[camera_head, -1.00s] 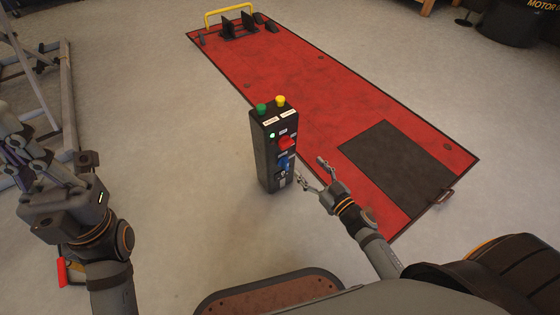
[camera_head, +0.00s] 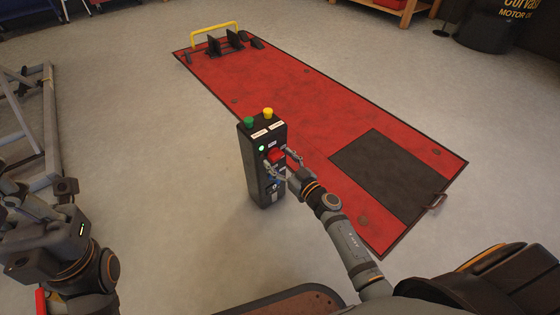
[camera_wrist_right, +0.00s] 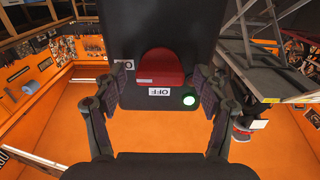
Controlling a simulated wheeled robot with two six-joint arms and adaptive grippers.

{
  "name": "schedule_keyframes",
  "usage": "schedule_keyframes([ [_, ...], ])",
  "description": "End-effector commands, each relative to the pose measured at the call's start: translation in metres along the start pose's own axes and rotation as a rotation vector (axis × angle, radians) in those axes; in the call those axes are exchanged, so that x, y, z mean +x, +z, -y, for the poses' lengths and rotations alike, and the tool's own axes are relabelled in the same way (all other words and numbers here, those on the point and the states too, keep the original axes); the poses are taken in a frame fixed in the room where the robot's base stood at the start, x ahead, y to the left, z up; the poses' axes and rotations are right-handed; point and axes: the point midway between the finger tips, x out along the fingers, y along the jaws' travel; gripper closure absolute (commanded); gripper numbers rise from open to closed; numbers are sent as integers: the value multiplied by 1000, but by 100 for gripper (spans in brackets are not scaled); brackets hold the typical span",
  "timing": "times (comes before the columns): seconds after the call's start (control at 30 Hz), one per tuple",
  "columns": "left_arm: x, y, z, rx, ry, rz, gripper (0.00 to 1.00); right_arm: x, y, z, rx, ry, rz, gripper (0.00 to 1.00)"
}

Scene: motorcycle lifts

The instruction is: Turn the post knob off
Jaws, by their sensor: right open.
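The black control post (camera_head: 260,160) stands upright on the floor beside the lift. A red knob (camera_head: 275,155) sits on its front face, and a green light (camera_head: 261,148) glows at the knob's upper left. My right gripper (camera_head: 281,161) is open, with its fingertips on either side of the knob. In the right wrist view the red knob (camera_wrist_right: 161,66) lies between the spread fingers, with gaps on both sides. An upside-down OFF label (camera_wrist_right: 160,91) and the lit green light (camera_wrist_right: 189,99) show there. My left gripper (camera_head: 45,225) hangs at the left, away from the post; its jaws are unclear.
Green (camera_head: 249,121) and yellow (camera_head: 268,112) buttons top the post. The flat red lift platform (camera_head: 300,110) lies behind and right of it, with a yellow bar (camera_head: 214,31) at its far end. A grey metal frame (camera_head: 48,120) stands left. Floor left of the post is clear.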

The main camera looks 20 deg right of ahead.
Motion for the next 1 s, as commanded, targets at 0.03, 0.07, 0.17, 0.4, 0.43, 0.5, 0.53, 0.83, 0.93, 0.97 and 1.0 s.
schedule_keyframes([
  [0.03, 0, 0, 0, 0, 0, 0, 100, 0, 0, 0, 0, 0, 0, 28],
  [0.07, 0, 0, 0, 0, 0, 0, 100, 0, 0, 0, 0, 0, 0, 28],
  [0.17, 0, 0, 0, 0, 0, 0, 100, 0, 0, 0, 0, 0, 0, 30],
  [0.4, 0, 0, 0, -1, 0, 0, 100, 0, 0, 0, 0, 0, 0, 62],
  [0.43, 0, 0, 0, -1, 0, 0, 100, 0, 0, 0, 0, 0, 0, 66],
  [0.5, 0, 0, 0, -1, 0, 0, 100, 0, 0, 0, 0, 0, 0, 76],
  [0.53, 0, 0, 0, -1, 0, 0, 100, 0, 0, 0, 0, 0, 0, 80],
  [0.83, 3, 0, 1, -1, -1, 0, 100, 0, -1, 0, -32, 1, 0, 83],
  [0.93, 6, 0, 1, -2, -3, 0, 100, 0, -2, 0, -73, 1, 0, 83],
  [0.97, 7, 0, 2, -3, -3, 0, 100, 0, -2, 0, -90, 1, 1, 83],
  [1.0, 9, -1, 2, -4, -4, 0, 100, 0, -2, 0, -115, 1, 1, 83],
])
